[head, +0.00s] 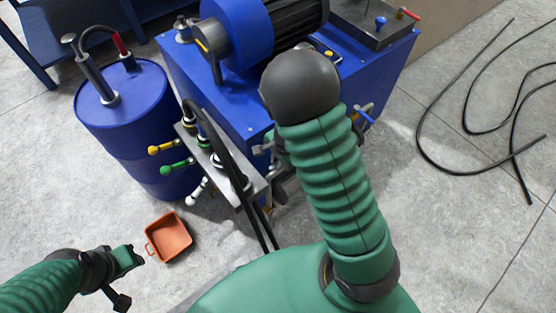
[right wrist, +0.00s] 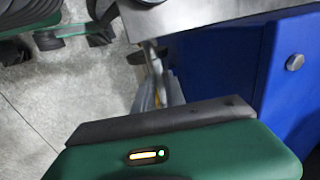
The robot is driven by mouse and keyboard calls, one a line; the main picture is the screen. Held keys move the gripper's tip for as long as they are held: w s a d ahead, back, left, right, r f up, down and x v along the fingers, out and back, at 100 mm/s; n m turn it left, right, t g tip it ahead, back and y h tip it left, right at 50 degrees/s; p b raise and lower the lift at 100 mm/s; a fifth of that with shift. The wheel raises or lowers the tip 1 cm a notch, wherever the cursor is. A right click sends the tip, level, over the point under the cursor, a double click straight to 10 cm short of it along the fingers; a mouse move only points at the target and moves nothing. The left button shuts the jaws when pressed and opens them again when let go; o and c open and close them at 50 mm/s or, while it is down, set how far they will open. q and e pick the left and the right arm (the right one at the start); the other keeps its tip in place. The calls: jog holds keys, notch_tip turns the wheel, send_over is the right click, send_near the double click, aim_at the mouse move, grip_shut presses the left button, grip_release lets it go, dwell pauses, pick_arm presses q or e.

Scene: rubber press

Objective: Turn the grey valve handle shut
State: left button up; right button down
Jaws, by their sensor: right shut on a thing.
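The valve block (head: 247,187) is a grey metal plate on the front of the blue machine, with yellow (head: 161,149), green (head: 175,168) and white (head: 197,190) handles on its left side. My right gripper (head: 270,149) is at the block's right side, mostly hidden behind my own arm. It is shut on a light grey piece, apparently the grey valve handle (head: 258,149). In the right wrist view, a pale grey part (right wrist: 151,80) shows beyond the gripper's dark edge; the grip itself is hidden. My left gripper (head: 128,270) is away at lower left, and its jaws are unclear.
A blue drum (head: 125,115) stands left of the blue machine (head: 225,105). An orange tray (head: 170,237) lies on the floor near my left gripper. Black hoses (head: 208,130) hang at the block. Loose black cables (head: 425,140) lie on the right floor. A blue handle (head: 365,116) is near my arm.

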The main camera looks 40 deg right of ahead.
jog(key=shift+d, duration=0.4)
jog(key=s+d+n+g+y+b, duration=0.1)
jog(key=s+d+n, duration=0.3)
jog(key=n, duration=1.3)
jog(key=shift+d+n+g+y, duration=0.4)
jog(key=shift+d+g+y, duration=0.15)
jog(key=shift+d, duration=0.35)
jog(key=shift+w+r, duration=0.1)
